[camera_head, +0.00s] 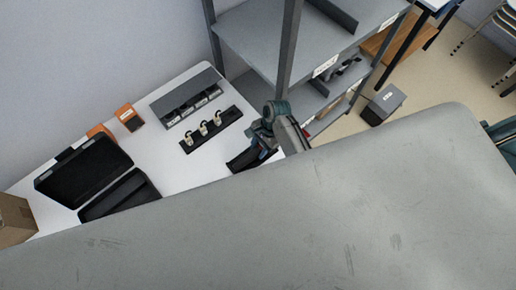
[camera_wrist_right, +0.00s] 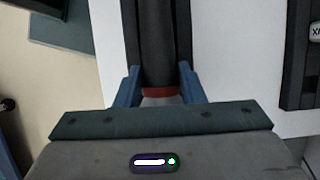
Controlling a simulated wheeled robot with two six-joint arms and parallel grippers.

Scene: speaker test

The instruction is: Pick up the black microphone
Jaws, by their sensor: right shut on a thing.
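The black microphone (camera_wrist_right: 157,40) shows in the right wrist view as a dark cylinder with a red band near its lower end. My right gripper (camera_wrist_right: 160,88) is shut on it, one blue finger on each side. The microphone lies along a black holder (camera_wrist_right: 129,22), whose sides show beside it; I cannot tell if it is lifted clear. In the head view my right gripper (camera_head: 262,143) is at the right end of the white table, over a black holder (camera_head: 240,162), and mostly hides the microphone. My left gripper is not in view.
On the white table (camera_head: 175,150) are a black rack with several light pieces (camera_head: 190,144), a grey slotted box (camera_head: 190,92), an orange box (camera_head: 129,117) and an open black case (camera_head: 85,170). A cardboard box (camera_head: 14,218) is far left. Grey shelving (camera_head: 265,45) stands close behind my right gripper.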

